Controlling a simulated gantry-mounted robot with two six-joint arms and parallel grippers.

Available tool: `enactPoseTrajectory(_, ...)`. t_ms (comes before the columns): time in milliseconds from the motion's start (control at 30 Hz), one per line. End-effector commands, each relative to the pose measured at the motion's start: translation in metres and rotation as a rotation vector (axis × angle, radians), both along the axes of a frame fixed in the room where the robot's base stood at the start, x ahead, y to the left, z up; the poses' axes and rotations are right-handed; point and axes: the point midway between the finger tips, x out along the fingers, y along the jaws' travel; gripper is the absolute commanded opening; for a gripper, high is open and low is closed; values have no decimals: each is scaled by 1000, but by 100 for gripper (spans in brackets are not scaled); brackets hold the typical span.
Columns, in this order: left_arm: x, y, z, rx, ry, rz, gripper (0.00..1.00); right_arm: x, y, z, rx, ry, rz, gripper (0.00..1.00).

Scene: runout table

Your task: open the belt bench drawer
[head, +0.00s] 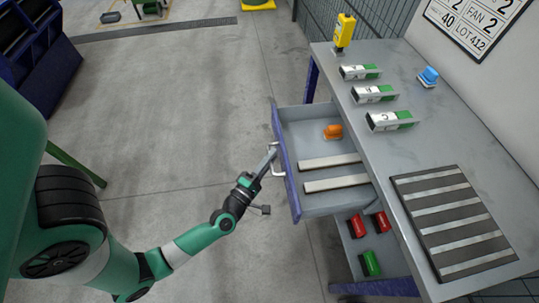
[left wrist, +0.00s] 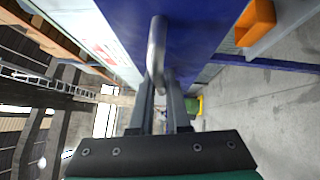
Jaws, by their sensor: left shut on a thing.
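The belt bench drawer (head: 299,136) stands well out from under the bench top, with its blue front facing left. Inside it lie an orange object (head: 333,131) and two pale bars (head: 331,162). My left gripper (head: 271,158) is at the drawer's bar handle (head: 276,146) and is shut on it. In the left wrist view the handle (left wrist: 156,48) runs between the fingers of my left gripper (left wrist: 162,95), in front of the blue drawer front (left wrist: 195,25). My right gripper is not in view.
The bench top (head: 440,125) carries several green-and-white boxes (head: 373,93), a yellow device (head: 344,31), a blue item (head: 428,76) and a slatted panel (head: 453,220). Red and green bins (head: 371,263) sit below the drawer.

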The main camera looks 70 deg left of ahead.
Motion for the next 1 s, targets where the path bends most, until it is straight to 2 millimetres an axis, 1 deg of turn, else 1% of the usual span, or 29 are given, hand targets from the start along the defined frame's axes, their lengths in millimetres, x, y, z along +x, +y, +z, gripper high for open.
enactPoseTrajectory(400,-1,-1,0,0,-1,-4,0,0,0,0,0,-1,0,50)
enactPoseTrajectory(433,-1,-1,0,0,-1,-4,18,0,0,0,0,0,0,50)
enactPoseTrajectory(567,-1,-1,0,0,-1,-4,42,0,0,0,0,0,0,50)
enactPoseTrajectory(600,-1,-1,0,0,-1,-4,45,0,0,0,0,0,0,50)
enactPoseTrajectory(867,-1,-2,0,0,0,-5,45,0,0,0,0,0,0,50)
enactPoseTrajectory(1000,-9,-9,-2,-3,2,-8,45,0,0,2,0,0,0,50)
